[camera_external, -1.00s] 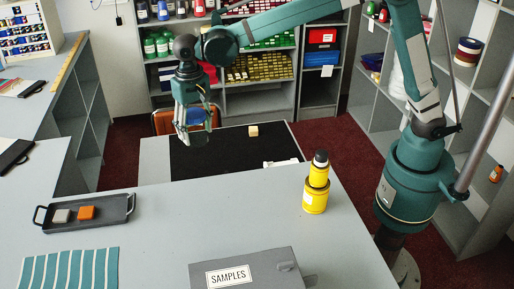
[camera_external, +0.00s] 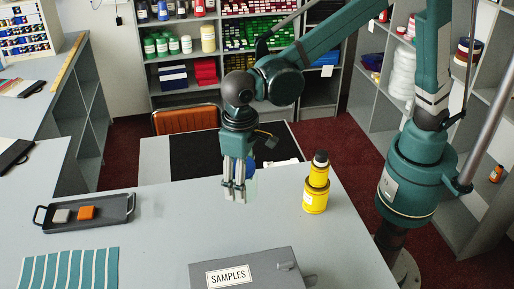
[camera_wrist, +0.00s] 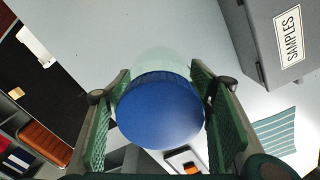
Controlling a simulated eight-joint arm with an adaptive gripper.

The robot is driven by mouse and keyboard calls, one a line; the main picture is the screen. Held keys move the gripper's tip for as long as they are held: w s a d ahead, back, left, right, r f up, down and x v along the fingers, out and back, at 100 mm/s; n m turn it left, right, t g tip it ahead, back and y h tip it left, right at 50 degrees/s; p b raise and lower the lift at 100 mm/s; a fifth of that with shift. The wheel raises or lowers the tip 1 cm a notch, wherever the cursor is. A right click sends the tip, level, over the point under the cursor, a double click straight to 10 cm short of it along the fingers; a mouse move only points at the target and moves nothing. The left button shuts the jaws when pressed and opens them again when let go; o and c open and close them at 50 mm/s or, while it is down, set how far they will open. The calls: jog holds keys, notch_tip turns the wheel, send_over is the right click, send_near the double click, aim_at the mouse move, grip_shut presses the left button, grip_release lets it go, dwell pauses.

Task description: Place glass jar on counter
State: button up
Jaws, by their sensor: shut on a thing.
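The glass jar (camera_wrist: 168,58) is pale, clear glass with a round blue lid (camera_wrist: 160,112), seen from above in the wrist view. My gripper (camera_wrist: 158,98) is shut on it, with a green pad on each side of the lid. In the external view my gripper (camera_external: 235,190) points down over the back part of the grey counter (camera_external: 165,205).
A grey SAMPLES box (camera_external: 250,270) is at the front. A dark tray (camera_external: 115,222) with two small blocks and teal striped swatches (camera_external: 70,270) lie left. The counter's middle is clear.

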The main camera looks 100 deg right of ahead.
jog(key=s+a+n+p, duration=0.3)
jog(key=s+a+n, duration=0.2)
jog(key=s+a, duration=0.9)
jog(key=s+a+n+p, duration=0.2)
jog(key=s+a+n, duration=0.2)
jog(key=s+a, duration=1)
notch_tip(320, 180, down, 5)
jog(key=s+d, duration=0.2)
jog(key=shift+s+d+f, duration=0.15)
jog(key=shift+d, duration=0.05)
jog(key=shift+f, duration=0.1)
jog(key=shift+f, duration=2.8)
jog(key=shift+f, duration=0.15)
jog(key=shift+f+p, duration=0.3)
jog(key=shift+f, duration=1.65)
jog(key=shift+f, duration=0.2)
